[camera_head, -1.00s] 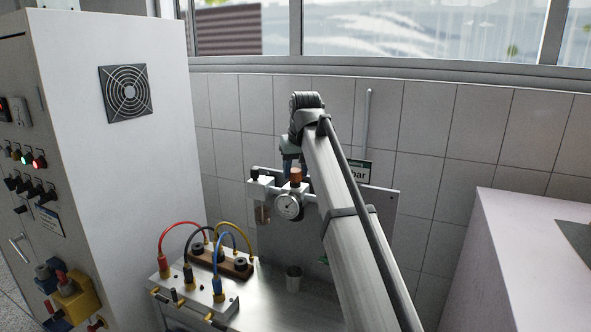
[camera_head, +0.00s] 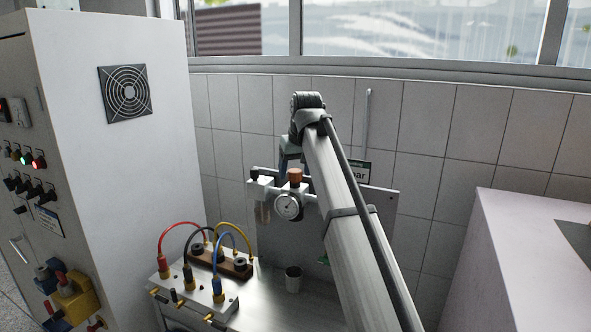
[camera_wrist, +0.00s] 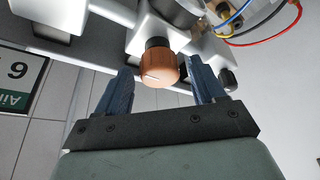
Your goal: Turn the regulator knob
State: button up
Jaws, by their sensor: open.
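The regulator knob (camera_head: 295,175) is orange-brown and sits on top of the white regulator body, above a round dial gauge (camera_head: 288,207). In the wrist view the knob (camera_wrist: 159,66) has a white line on its end face. My gripper (camera_wrist: 158,80) is open, with one blue finger on each side of the knob. Gaps show between the knob and both fingers, more clearly on the left. In the head view my gripper (camera_head: 290,158) is partly hidden behind my arm, just above and left of the knob.
A dark-capped filter unit (camera_head: 257,184) stands left of the regulator on the same panel. A sign (camera_wrist: 22,80) is at the left in the wrist view.

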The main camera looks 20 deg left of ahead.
jog(key=v, duration=1.4)
jog(key=shift+w+a, duration=0.1)
